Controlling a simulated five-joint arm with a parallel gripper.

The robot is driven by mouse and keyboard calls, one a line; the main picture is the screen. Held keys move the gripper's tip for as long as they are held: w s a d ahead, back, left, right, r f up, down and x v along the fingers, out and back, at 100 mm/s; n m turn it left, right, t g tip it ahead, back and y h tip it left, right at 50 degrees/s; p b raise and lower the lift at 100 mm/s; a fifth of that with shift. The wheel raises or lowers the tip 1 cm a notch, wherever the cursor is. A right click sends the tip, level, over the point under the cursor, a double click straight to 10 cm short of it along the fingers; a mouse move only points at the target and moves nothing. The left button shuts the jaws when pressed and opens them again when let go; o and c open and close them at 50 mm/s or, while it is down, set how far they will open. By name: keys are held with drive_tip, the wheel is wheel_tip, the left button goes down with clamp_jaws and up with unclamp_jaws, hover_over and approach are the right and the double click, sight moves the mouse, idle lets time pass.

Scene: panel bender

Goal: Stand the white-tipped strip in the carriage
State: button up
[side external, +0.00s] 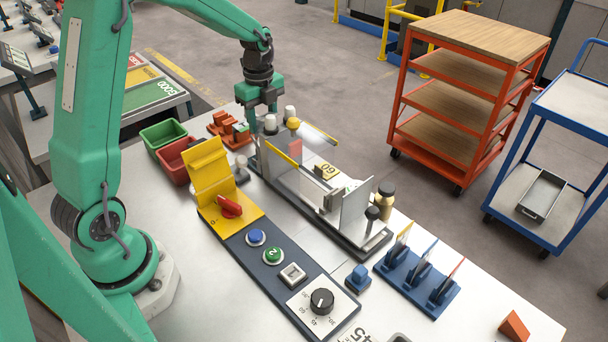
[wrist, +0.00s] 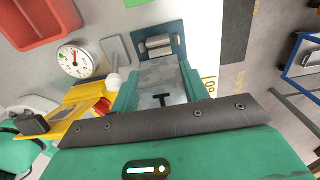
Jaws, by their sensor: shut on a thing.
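My gripper (side external: 262,108) is at the left end of the bending machine (side external: 345,232), pointing down beside white-capped knobs. In the wrist view its green fingers (wrist: 160,90) are closed around a grey metal part; I cannot tell exactly what part it is. I cannot pick out a white-tipped strip for certain. What seems to be the carriage (side external: 333,198) sits on the machine's rail, beside an upright grey plate (side external: 355,206).
A control panel with a yellow box (side external: 208,170), red knob (side external: 229,206), buttons and a dial (side external: 321,301) lies in front of the machine. Green (side external: 163,134) and red (side external: 176,153) bins stand at the left. A brass-coloured bottle (side external: 385,198) stands behind.

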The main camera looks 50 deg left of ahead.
drive_tip(key=shift+r, duration=0.1)
wheel_tip(320, 180, up, 14)
hover_over(336, 191)
drive_tip(key=shift+f, duration=5.55)
drive_tip(key=shift+f, duration=0.25)
drive_tip(key=shift+f, duration=2.5)
drive_tip(key=shift+f, duration=0.1)
